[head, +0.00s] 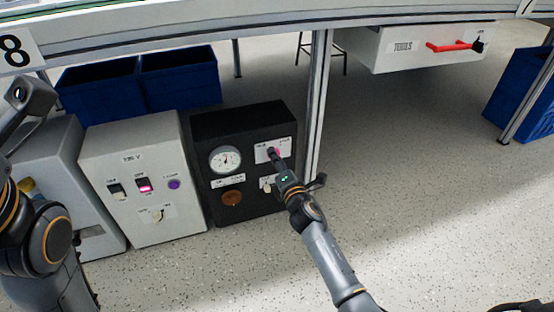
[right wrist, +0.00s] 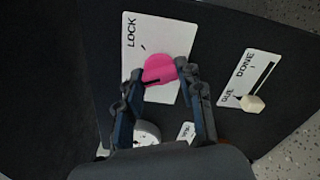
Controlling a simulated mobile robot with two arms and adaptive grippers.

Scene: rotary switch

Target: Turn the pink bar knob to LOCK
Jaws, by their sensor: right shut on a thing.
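The pink bar knob (right wrist: 160,69) sits on a white plate (right wrist: 150,30) marked LOCK on the black box (head: 245,118). In the head view the knob is mostly hidden by my right gripper (head: 274,153). In the right wrist view my right gripper (right wrist: 160,72) has one finger on each side of the knob and is shut on it. The word LOCK and a short black tick lie to the knob's upper left. A dark line shows at the knob's lower edge.
The black box also carries a gauge (head: 225,160), a brown knob (head: 232,198) and a white slider knob (right wrist: 253,104) beside the pink knob's plate. A grey switch box (head: 145,180) stands left. A table leg (head: 318,105) stands close on the right.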

